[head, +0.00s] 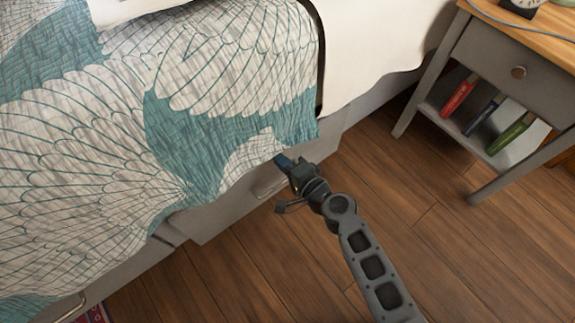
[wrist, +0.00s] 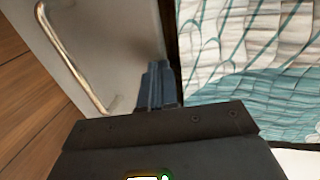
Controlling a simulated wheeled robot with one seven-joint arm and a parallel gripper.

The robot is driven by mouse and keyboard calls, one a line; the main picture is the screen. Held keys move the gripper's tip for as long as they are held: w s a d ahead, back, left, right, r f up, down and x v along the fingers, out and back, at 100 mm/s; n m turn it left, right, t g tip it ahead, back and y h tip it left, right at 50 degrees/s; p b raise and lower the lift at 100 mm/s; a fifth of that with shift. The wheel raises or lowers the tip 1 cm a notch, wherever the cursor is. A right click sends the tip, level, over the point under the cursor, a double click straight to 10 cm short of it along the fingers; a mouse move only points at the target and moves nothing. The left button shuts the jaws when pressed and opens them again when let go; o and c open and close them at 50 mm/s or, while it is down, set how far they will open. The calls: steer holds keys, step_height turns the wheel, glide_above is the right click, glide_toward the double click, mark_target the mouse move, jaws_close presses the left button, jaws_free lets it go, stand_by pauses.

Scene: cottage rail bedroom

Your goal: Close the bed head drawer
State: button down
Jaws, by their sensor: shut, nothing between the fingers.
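The bed head drawer (head: 222,217) is a grey-white front under the bed's side, partly covered by the hanging quilt. Its left end stands out a little from the bed base beside it. Its metal handle (head: 268,186) is left of my gripper (head: 283,161). In the wrist view the drawer front (wrist: 120,40) fills the upper left, with the curved handle (wrist: 72,62) on it. My gripper (wrist: 158,84) is shut and empty, its fingertips at the drawer front near the quilt's edge. I cannot tell whether they touch it.
The teal and white quilt (head: 175,110) hangs over the bed's side close to my gripper. A grey nightstand (head: 500,62) with several books on its shelf stands at the right. The wooden floor (head: 430,240) between is clear.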

mark_target(273, 152)
steer(key=w+a, duration=0.1)
steer(key=w+a+b, duration=0.1)
steer(key=w, duration=0.1)
steer(key=shift+w+a, duration=0.2)
steer(key=shift+w, duration=0.05)
steer(key=shift+w+r, duration=0.15)
steer(key=shift+a, duration=0.1)
